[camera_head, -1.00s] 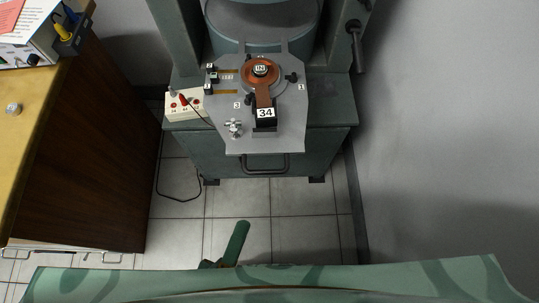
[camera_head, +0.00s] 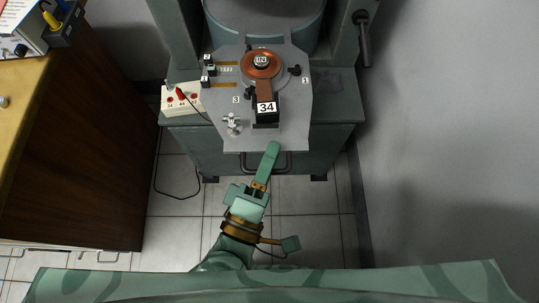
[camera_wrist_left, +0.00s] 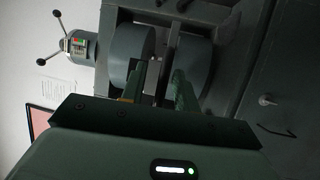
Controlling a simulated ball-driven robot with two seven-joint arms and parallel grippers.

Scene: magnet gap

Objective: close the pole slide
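The grey plate (camera_head: 291,120) in front of the magnet carries a copper disc (camera_head: 262,64) with a white label on its hub. A copper arm runs from it to a black block (camera_head: 266,115) marked 34. Two small black sliders (camera_head: 208,70) sit by brass slots at its left; I cannot tell which part is the pole slide. My left gripper (camera_head: 274,147) is at the plate's front edge, apart from the block. In the left wrist view its two fingers (camera_wrist_left: 160,88) are apart with nothing seen between them. Two round grey magnet poles (camera_wrist_left: 131,53) lie beyond. My right gripper is out of view.
A white box (camera_head: 181,99) with red plugs sits left of the plate, its cable hanging down. A wooden-topped bench (camera_head: 30,110) stands left, a bare wall right. A lever (camera_head: 363,38) hangs at upper right. Tiled floor (camera_head: 320,215) is free in front.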

